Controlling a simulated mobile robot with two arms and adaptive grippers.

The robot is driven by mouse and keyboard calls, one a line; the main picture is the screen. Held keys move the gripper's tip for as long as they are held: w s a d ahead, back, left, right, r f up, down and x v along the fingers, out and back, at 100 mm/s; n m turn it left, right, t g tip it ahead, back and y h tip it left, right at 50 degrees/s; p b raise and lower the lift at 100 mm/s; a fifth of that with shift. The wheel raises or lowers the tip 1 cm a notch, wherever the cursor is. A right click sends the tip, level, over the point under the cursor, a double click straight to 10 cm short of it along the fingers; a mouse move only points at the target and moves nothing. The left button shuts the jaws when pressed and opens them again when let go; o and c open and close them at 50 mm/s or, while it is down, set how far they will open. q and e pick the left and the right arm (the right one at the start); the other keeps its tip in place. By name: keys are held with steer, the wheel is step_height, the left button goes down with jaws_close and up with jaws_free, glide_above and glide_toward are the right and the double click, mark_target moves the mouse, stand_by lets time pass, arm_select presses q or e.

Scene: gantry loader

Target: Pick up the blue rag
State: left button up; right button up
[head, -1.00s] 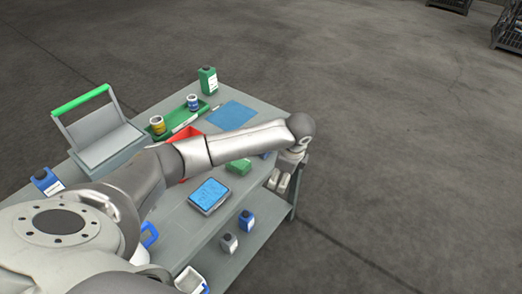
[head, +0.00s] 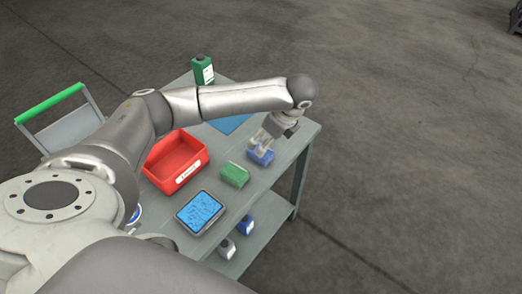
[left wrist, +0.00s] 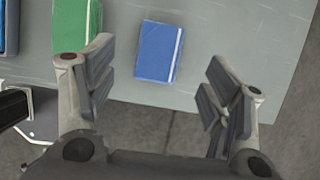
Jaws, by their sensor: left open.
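The blue rag (head: 263,158) is a small folded block near the right edge of the grey table, partly hidden by my gripper in the head view. In the left wrist view the blue rag (left wrist: 157,53) lies flat with a pale stripe along one side. My left gripper (head: 265,146) is over it, pointing down. In the left wrist view the open left gripper (left wrist: 160,80) has its fingers to either side of the rag's line, with the rag a little beyond the fingertips and nothing held. My right gripper is not in view.
A green folded block (head: 235,175) lies close beside the rag. A red bin (head: 174,164), a tray with a blue surface (head: 201,211) and a green bottle (head: 203,70) are also on the table. A blue sheet (head: 229,124) lies behind my arm. Bottles stand on the lower shelf.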

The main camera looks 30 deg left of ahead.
mark_target(269, 154)
arm_select(q)
steer(key=shift+a+f, duration=0.25)
steer(key=shift+f, duration=0.45)
steer(key=x, duration=0.4)
steer(key=shift+f, duration=0.3)
steer(key=shift+a+f, duration=0.1)
steer(key=shift+f, duration=0.25)
steer(key=shift+c, duration=1.1)
steer(key=c, duration=0.5)
steer(key=shift+c, duration=1.6)
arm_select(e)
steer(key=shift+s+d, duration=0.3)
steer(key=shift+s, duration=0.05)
arm_select(q)
steer(key=shift+r, duration=0.15)
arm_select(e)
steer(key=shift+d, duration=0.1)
